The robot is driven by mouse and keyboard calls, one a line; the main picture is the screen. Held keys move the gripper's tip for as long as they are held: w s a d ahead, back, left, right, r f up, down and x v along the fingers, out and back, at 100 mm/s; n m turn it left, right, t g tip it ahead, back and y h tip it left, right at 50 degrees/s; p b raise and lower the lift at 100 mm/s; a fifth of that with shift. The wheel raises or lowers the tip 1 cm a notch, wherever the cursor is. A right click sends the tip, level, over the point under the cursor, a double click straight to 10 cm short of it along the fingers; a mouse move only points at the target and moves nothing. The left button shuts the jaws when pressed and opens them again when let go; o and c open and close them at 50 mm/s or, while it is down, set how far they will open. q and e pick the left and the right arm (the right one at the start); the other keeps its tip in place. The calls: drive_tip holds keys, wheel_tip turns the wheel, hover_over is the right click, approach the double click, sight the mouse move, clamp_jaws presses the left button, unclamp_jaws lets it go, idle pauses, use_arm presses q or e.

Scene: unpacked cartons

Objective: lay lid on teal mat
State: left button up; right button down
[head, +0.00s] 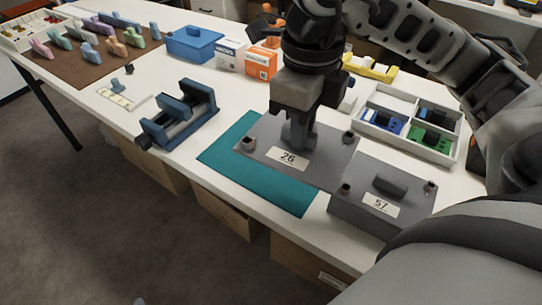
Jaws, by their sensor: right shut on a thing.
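A flat grey lid (255,133) labelled 26 is under my right gripper (299,128), which is shut on the lid's raised middle handle. The lid looks about level. Its left part covers the right side of the teal mat (228,159), and its right part reaches past the mat toward a grey box (350,211). I cannot tell whether the lid touches the mat or hangs just above it. The mat's left and front parts are bare. My left gripper is not in view.
The grey box labelled 57 stands close to the lid's right front edge. A white tray (398,143) of electronic parts lies behind it. A blue vise (178,117) stands left of the mat. Orange and white cartons (262,62) and a blue bin (194,45) stand at the back.

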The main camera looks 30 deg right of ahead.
drive_tip(key=shift+d+m, duration=0.1)
drive_tip(key=shift+m, duration=0.2)
drive_tip(key=w+f, duration=0.1)
drive_tip(key=w, duration=0.2)
drive_tip(key=w+f, duration=0.1)
drive_tip(key=w, duration=0.2)
drive_tip(key=w+f, duration=0.2)
drive_tip(key=w, duration=0.1)
drive_tip(key=shift+d, duration=0.35)
drive_tip(key=w+f, duration=0.4)
drive_tip(key=f, duration=0.1)
drive_tip(key=shift+d, duration=0.2)
drive_tip(key=shift+w+f, duration=0.35)
drive_tip(key=shift+f, duration=0.05)
wheel_tip(320, 180, down, 3)
drive_tip(key=shift+f, duration=0.1)
